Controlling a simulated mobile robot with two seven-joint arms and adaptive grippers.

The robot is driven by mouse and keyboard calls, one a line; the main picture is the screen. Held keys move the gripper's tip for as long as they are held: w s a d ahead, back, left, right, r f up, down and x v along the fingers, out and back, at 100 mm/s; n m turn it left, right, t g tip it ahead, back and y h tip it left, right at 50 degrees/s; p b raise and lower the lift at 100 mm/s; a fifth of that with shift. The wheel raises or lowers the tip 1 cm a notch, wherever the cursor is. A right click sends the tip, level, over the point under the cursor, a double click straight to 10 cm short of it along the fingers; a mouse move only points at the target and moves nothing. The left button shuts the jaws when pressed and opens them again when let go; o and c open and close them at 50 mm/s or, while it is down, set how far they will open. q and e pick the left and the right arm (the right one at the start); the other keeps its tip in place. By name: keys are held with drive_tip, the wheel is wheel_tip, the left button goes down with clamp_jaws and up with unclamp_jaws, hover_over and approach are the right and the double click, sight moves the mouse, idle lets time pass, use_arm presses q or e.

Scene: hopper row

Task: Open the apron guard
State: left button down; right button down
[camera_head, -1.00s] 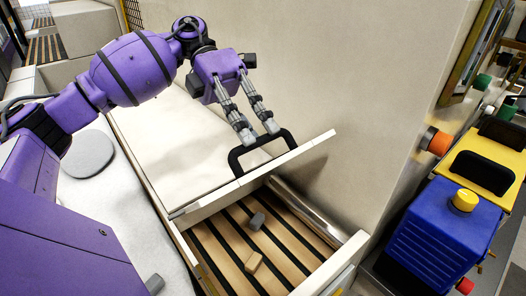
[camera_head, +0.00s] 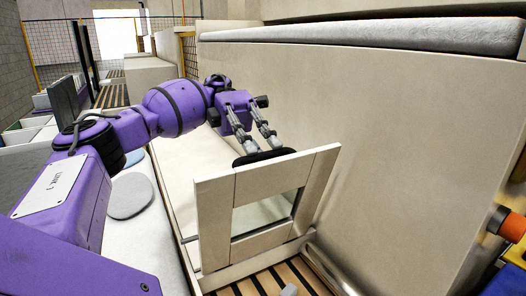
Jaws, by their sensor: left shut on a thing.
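The apron guard (camera_head: 218,215) is a pale framed panel with a see-through window, standing upright over the slatted bed in the head view. Its black handle (camera_head: 264,157) is on the top edge. My left gripper (camera_head: 262,146) reaches it from behind and above, with its fingers shut on the handle. The fingers cover part of the handle. My right gripper is not in view.
The slatted bed (camera_head: 262,284) with a small grey lump (camera_head: 289,290) shows at the bottom. A large pale wall (camera_head: 400,130) rises close on the right. An orange button (camera_head: 511,226) sticks out at the right edge. A grey round pad (camera_head: 130,195) lies left.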

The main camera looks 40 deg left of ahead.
use_arm(q)
drive_tip(key=shift+f, duration=0.65)
drive_tip(key=c, duration=2.2)
unclamp_jaws()
drive_tip(key=o, duration=0.4)
drive_tip(key=shift+w+a, duration=0.1)
drive_tip(key=shift+a, duration=0.15)
drive_tip(key=shift+o, duration=0.2)
drive_tip(key=shift+r, duration=0.2)
drive_tip(key=shift+r, duration=0.1)
